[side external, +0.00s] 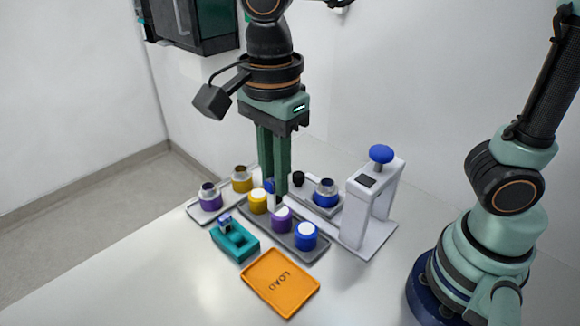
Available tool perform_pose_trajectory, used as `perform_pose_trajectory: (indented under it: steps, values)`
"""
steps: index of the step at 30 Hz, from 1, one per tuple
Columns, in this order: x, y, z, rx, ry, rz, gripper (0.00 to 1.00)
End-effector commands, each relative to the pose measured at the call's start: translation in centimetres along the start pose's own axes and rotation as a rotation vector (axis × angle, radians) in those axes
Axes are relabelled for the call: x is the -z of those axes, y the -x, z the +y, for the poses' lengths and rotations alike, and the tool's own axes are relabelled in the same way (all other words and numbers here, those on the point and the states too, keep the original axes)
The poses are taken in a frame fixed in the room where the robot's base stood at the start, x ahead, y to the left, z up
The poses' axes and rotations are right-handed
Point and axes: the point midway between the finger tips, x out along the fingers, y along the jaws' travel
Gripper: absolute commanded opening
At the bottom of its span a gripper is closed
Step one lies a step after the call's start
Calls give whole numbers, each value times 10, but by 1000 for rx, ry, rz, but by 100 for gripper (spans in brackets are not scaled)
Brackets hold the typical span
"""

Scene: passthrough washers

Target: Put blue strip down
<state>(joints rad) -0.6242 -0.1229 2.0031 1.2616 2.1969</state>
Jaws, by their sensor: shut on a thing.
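My gripper (273,190) points straight down with its long green fingers over the back of the dark grey tray (312,254). It is shut on a small blue piece (269,186), which looks like the blue strip. The fingers hide most of that piece, and I cannot tell whether its lower end touches anything. A yellow, white-topped container (258,201) stands close to the left of the fingertips. A purple one (281,219) and a blue one (305,236), also white-topped, stand on the dark grey tray in front.
Purple (210,199) and yellow (242,180) containers stand at left on a pale tray. A blue container (326,194) stands beside a white press (372,205) with a blue knob. A teal holder (235,243) and an orange LOAD tray (280,283) lie in front. The front-left table is clear.

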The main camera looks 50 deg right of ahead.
Motion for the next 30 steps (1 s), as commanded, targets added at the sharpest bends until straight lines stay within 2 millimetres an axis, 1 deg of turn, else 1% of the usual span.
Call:
perform_pose_trajectory:
  steps: [5,15,18,21,26,30]
  values:
    - [0,-35,2,-6,1,5,0]
    - [1,-118,2,-7,1,5,0]
    - [0,-138,2,-6,1,5,0]
    - [0,-151,1,-3,1,2,0]
    - [0,-161,1,-1,1,1,0]
    - [0,-178,2,-5,1,4,0]
